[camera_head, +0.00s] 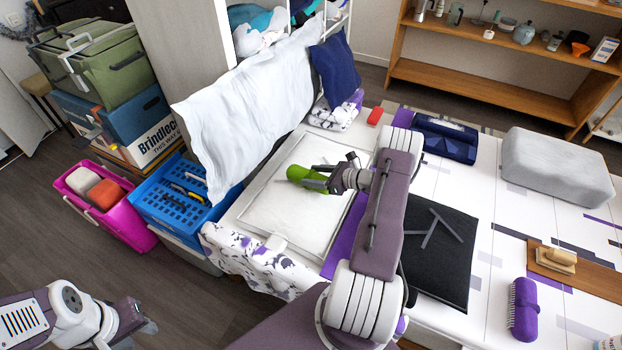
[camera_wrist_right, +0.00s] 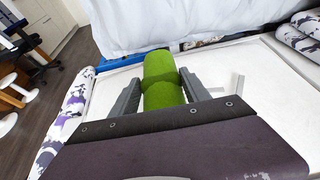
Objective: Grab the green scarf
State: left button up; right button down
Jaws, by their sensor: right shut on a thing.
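The green scarf (camera_head: 306,177) is a rolled or folded bright green bundle over the white padded mat (camera_head: 270,220) on the table. My right gripper (camera_head: 325,178) is shut on it. In the right wrist view the scarf (camera_wrist_right: 163,80) sits between the two grey fingers (camera_wrist_right: 160,92), reaching out past their tips. I cannot tell whether the scarf touches the mat. My left gripper (camera_head: 140,318) is at the lower left, over the floor, away from the table and the scarf. Whether its fingers are open is unclear.
A large white cloth (camera_head: 235,105) hangs just behind the mat. A blue basket (camera_head: 170,208) and a magenta bin (camera_head: 115,222) stand left of the table. A black mat (camera_head: 440,262), purple brush (camera_head: 523,308) and grey cushion (camera_head: 557,167) lie to the right.

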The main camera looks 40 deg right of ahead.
aim_at(313, 174)
jog(key=r, duration=0.1)
jog(key=r+p, duration=0.1)
jog(key=r, duration=0.1)
jog(key=r+p, duration=0.1)
jog(key=shift+w+r, duration=0.3)
jog(key=shift+r, duration=0.1)
jog(key=w+r+p, duration=0.1)
jog(key=w+r, duration=0.5)
jog(key=w, duration=0.5)
jog(key=shift+d, duration=0.4)
